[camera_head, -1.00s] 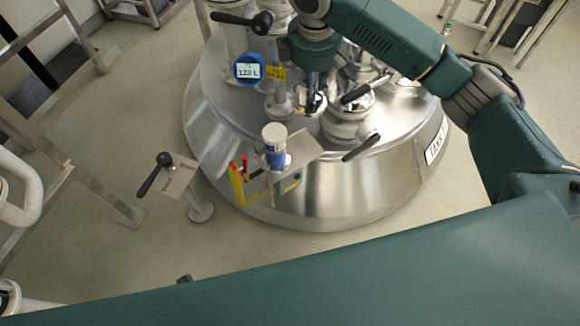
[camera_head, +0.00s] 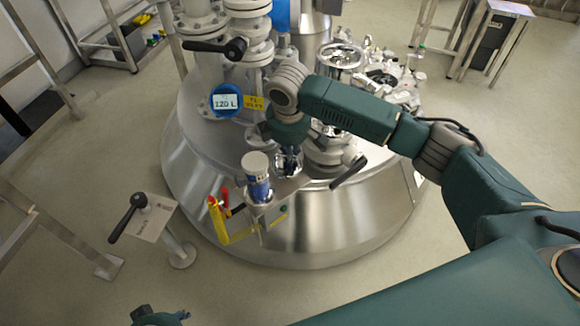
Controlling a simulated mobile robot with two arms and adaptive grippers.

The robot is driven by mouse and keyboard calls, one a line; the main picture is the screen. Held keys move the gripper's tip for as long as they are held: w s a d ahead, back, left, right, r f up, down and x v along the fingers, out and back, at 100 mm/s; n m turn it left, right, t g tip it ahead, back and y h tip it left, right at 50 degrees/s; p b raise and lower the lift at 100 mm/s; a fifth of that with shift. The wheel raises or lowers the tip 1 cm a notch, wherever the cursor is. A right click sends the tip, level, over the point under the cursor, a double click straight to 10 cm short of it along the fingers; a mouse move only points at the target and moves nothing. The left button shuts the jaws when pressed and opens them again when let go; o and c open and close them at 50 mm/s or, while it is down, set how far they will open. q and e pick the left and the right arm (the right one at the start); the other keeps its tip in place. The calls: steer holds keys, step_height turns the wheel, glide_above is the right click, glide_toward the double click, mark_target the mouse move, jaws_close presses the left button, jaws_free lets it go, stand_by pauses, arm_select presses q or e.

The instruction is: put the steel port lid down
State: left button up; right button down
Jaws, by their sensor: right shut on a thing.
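My right gripper (camera_head: 288,162) points down over the front of the steel reactor lid and is shut on the shiny steel port lid (camera_head: 291,168). The arm and fingers hide most of the port lid. It is close above or at a small flat steel shelf (camera_head: 292,189) on the reactor's front edge; I cannot tell whether they touch. A teal part of my own (camera_head: 158,316) shows at the bottom edge, but no left fingers show.
A white-capped container with a blue label (camera_head: 257,178) stands left of the port lid. A sign post (camera_head: 150,217) stands front left.

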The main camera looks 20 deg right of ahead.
step_height(320, 180, down, 4)
steer(key=shift+b, duration=0.5)
steer(key=shift+f, duration=0.15)
arm_select(q)
steer(key=v, duration=0.4)
steer(key=shift+w+r, duration=0.1)
steer(key=shift+w, duration=0.15)
arm_select(e)
steer(key=c, duration=2.1)
jaws_free()
steer(key=shift+f, duration=0.1)
arm_select(q)
steer(key=shift+w, duration=0.1)
arm_select(e)
steer(key=o, duration=0.3)
arm_select(q)
steer(key=shift+f, duration=0.25)
